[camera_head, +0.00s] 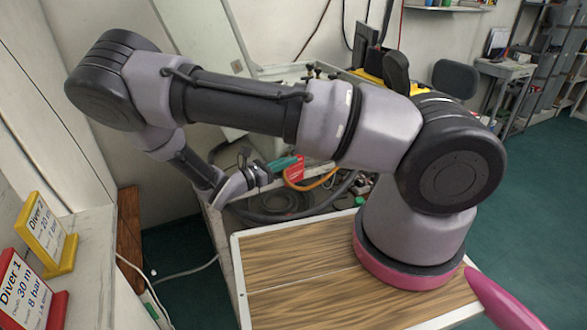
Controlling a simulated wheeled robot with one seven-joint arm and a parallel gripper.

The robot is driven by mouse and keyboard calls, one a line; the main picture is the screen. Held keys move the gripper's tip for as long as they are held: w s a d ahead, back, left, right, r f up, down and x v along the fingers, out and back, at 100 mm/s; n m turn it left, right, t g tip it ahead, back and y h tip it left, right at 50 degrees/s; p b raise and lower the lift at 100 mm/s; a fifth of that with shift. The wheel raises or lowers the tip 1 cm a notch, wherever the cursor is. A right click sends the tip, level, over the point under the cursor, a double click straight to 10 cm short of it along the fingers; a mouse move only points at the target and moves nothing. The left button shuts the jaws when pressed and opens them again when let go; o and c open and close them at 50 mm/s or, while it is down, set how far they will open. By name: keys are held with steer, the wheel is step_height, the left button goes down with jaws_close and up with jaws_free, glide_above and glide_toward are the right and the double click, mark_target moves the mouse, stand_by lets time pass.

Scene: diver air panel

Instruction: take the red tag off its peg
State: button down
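A small red piece with pale marks (295,170), which looks like the red tag, shows just beyond my gripper (266,172). A green piece (282,163) lies against it or overlaps it in the picture. My gripper is small and far off at the end of my folded arm, pointing right toward these two pieces. I cannot tell whether its fingers touch either one, or whether they are open or shut. No peg can be made out.
An orange hose (322,182) and dark coiled hoses (275,205) lie close to my gripper. A red "Diver 1" sign (22,290) and a yellow sign (45,235) stand on the left ledge. A chair (455,78) is behind; green floor is clear at right.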

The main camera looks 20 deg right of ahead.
steer(key=shift+r, duration=0.1)
steer(key=shift+r, duration=0.15)
steer(key=s+d, duration=0.1)
steer(key=s, duration=0.8)
steer(key=s+d, duration=0.2)
steer(key=s, duration=0.6)
steer(key=shift+s+d, duration=0.25)
steer(key=shift+s, duration=0.1)
